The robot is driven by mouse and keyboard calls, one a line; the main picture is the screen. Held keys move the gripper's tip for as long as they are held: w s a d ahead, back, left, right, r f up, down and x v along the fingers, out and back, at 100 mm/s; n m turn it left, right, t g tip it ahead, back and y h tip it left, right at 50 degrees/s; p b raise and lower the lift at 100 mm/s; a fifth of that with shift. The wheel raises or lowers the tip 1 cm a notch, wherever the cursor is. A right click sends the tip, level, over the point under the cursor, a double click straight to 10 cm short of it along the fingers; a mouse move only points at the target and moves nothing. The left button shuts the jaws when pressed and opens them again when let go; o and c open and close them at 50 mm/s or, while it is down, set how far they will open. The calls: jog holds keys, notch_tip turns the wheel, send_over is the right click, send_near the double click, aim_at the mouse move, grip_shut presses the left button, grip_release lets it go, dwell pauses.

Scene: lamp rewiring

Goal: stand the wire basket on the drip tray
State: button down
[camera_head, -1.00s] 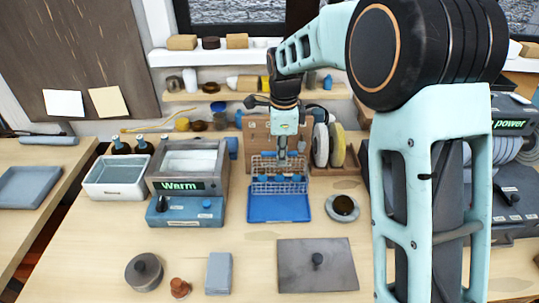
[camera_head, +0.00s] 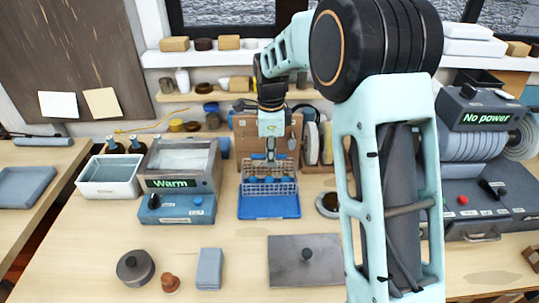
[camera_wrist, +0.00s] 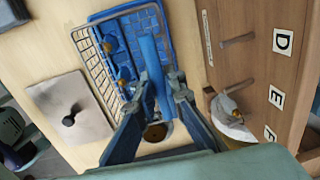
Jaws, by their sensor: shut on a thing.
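The wire basket (camera_head: 284,188) is an open grid holder with small blue pieces in it. It is upright over the back part of the blue drip tray (camera_head: 268,210); whether its base touches the tray I cannot tell. My gripper (camera_head: 270,155) is above the basket's back side, pointing down. In the wrist view my gripper (camera_wrist: 160,88) is shut on a blue bar of the basket. The grid (camera_wrist: 88,52) and small brass-coloured parts show there beside the fingers, with the blue tray (camera_wrist: 105,16) behind. The basket's underside is hidden.
A wooden box (camera_head: 244,130) stands close behind the basket. The heater marked Warm (camera_head: 178,170) is to the left. A round dish (camera_head: 326,204) is to the right, partly behind my arm. A grey plate (camera_head: 290,270) with a knob lies in front.

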jog(key=shift+f+b, duration=2.25)
jog(key=shift+f, duration=1.5)
jog(key=shift+f, duration=0.15)
jog(key=c, duration=1.9)
grip_release()
jog(key=shift+c, duration=0.2)
notch_tip(320, 180, up, 12)
jog(key=s, duration=0.1)
